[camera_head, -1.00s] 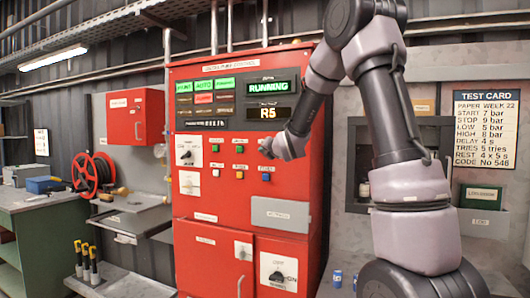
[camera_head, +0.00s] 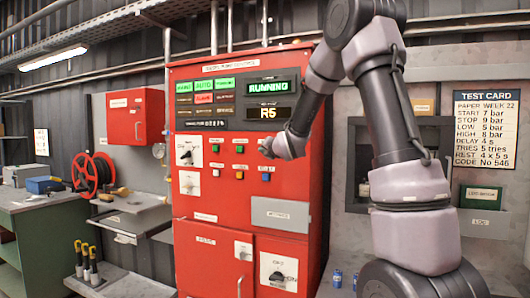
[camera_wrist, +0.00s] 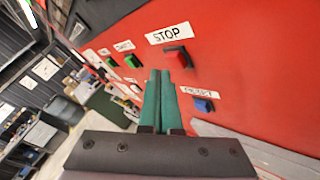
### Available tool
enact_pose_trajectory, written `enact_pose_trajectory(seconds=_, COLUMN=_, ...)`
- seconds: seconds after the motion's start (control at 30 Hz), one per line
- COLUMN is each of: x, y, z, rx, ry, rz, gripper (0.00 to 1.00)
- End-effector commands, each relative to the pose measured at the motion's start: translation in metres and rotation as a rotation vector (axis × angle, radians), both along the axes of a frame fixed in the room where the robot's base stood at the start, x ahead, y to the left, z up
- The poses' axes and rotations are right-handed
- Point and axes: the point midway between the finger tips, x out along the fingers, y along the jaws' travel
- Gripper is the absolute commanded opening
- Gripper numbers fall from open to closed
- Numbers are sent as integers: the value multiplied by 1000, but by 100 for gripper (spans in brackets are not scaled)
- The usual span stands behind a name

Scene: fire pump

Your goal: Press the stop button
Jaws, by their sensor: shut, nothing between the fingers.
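The red control panel (camera_head: 222,190) stands in front of me. In the wrist view the red stop button (camera_wrist: 181,59) sits under a white STOP label (camera_wrist: 169,34). My gripper (camera_wrist: 160,72) is shut and empty, its two green fingers side by side. The fingertips appear just left of and below the stop button in that view; I cannot tell the exact gap. In the head view my gripper (camera_head: 266,147) is close to the panel's button area and hides the stop button. The panel display (camera_head: 268,88) reads RUNNING in green.
A blue button (camera_wrist: 203,105) is below right of the stop button and a green button (camera_wrist: 131,61) is to its left in the wrist view. Selector switches (camera_head: 188,152) are on the panel's left. A test card (camera_head: 486,130) hangs at right.

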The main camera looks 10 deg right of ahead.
Motion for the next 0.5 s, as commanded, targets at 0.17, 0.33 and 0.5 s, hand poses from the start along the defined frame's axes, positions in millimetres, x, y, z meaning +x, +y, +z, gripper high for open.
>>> enact_pose_trajectory(seconds=0.17, x=5, y=-4, z=0, rx=1, ry=1, rz=-1, gripper=0)
enact_pose_trajectory(seconds=0.33, x=5, y=-4, z=0, rx=0, ry=1, rz=1, gripper=0)
enact_pose_trajectory(seconds=0.5, x=5, y=-4, z=0, rx=0, ry=1, rz=1, gripper=0)
